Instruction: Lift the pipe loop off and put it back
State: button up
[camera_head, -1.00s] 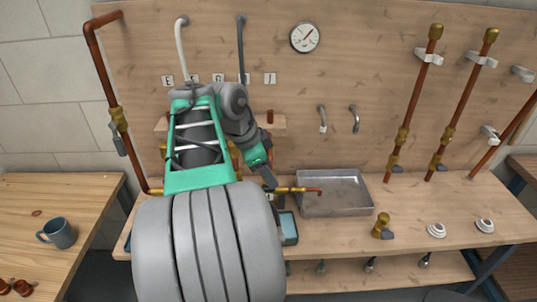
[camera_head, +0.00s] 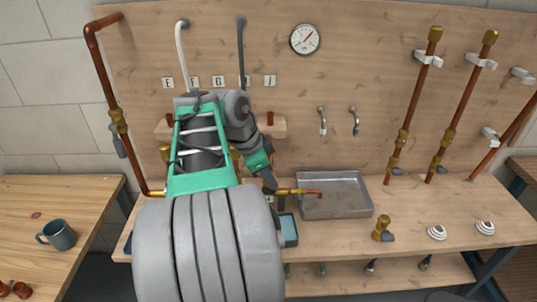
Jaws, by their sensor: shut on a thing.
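My gripper (camera_head: 271,188) is low over the bench, left of the metal tray, at the brass part of a horizontal pipe piece. I take this brass-and-copper piece (camera_head: 297,191) to be part of the pipe loop. Its copper end reaches over the tray's left side. The gripper is shut on it, though the fingers are small and partly covered by the wrist. My arm hides most of the loop; brass parts (camera_head: 165,154) show beside the arm. I cannot tell whether the loop is seated or raised.
A metal tray (camera_head: 360,207) stands right of the gripper. A tall copper pipe (camera_head: 103,70) runs down the board at left. A brass fitting (camera_head: 382,227) and white round parts (camera_head: 437,232) stand on the right of the bench. A blue-grey mug (camera_head: 57,235) is on the left table.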

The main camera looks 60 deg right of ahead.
jog(key=shift+r, duration=0.15)
grip_shut()
jog(key=shift+r, duration=0.25)
notch_tip(320, 180, up, 2)
jog(key=shift+r, duration=0.25)
jog(key=s+a+r+p, duration=0.1)
jog(key=a+r+p, duration=0.9)
jog(key=a+r, duration=0.4)
jog(key=shift+s+r, duration=0.15)
jog(key=shift+s, duration=0.25)
jog(key=shift+d, duration=0.1)
